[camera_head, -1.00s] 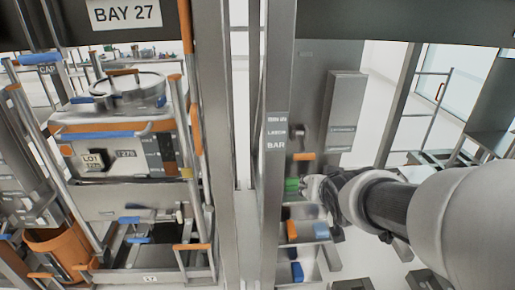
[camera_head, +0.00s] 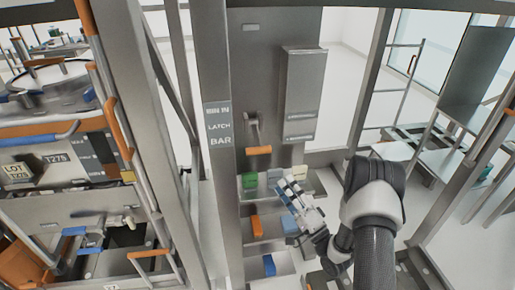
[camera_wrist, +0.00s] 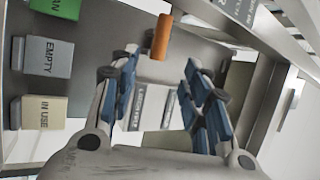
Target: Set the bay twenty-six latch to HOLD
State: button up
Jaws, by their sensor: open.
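A latch lever (camera_head: 254,130) hangs on the grey panel behind the post, with an orange grip (camera_head: 258,151) near its lower end. The orange grip in the wrist view (camera_wrist: 161,37), above and between my fingers, looks like the same one. My gripper (camera_head: 290,190) is open and empty, below and right of the grip and apart from it. Its blue-padded fingers (camera_wrist: 160,92) spread wide in the wrist view. I cannot read a HOLD mark or a bay twenty-six sign.
Green (camera_head: 249,181), grey EMPTY (camera_wrist: 47,57) and cream IN USE (camera_wrist: 43,112) blocks sit on a ledge below the panel. An orange block (camera_head: 256,226) and blue blocks (camera_head: 269,265) sit lower. A grey box (camera_head: 304,95) juts from the panel. The upright post (camera_head: 212,60) stands left.

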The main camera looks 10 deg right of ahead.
aim_at(258, 146)
jog(key=x, duration=1.7)
jog(key=shift+w+r, duration=0.1)
jog(key=shift+d, duration=0.1)
jog(key=shift+c, duration=0.5)
grip_shut()
